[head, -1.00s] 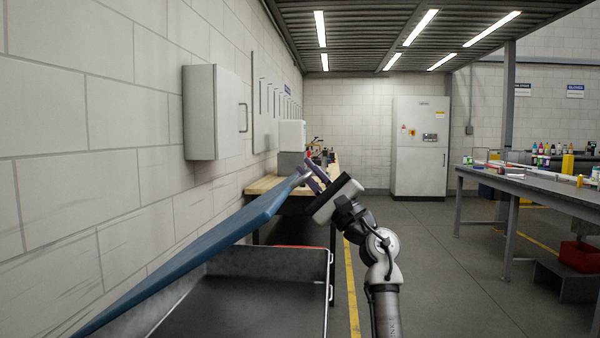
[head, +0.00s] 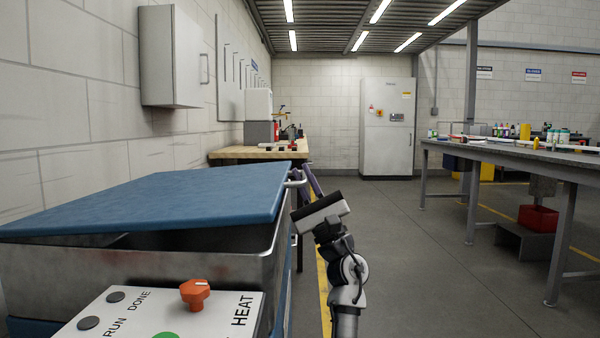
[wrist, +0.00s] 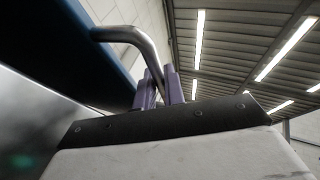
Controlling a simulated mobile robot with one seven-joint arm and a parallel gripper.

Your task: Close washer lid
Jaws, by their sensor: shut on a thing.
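The blue washer lid (head: 160,200) is tilted a little above the grey metal washer tub (head: 150,272) in the head view. A dark gap shows under its near edge. A metal bar handle (head: 296,180) sticks out from the lid's right edge. My gripper (head: 309,176) is at this handle, its purple fingers shut on it. In the wrist view the bent handle (wrist: 128,38) runs from the lid's underside (wrist: 80,40) to between the purple fingers (wrist: 160,88). The inside of the tub is mostly hidden by the lid.
A control panel (head: 150,318) with an orange knob (head: 195,293) is on the washer's front. A wooden workbench (head: 258,152) stands behind, along the left wall. A grey table (head: 500,155) is on the right. The floor between (head: 410,240) is clear.

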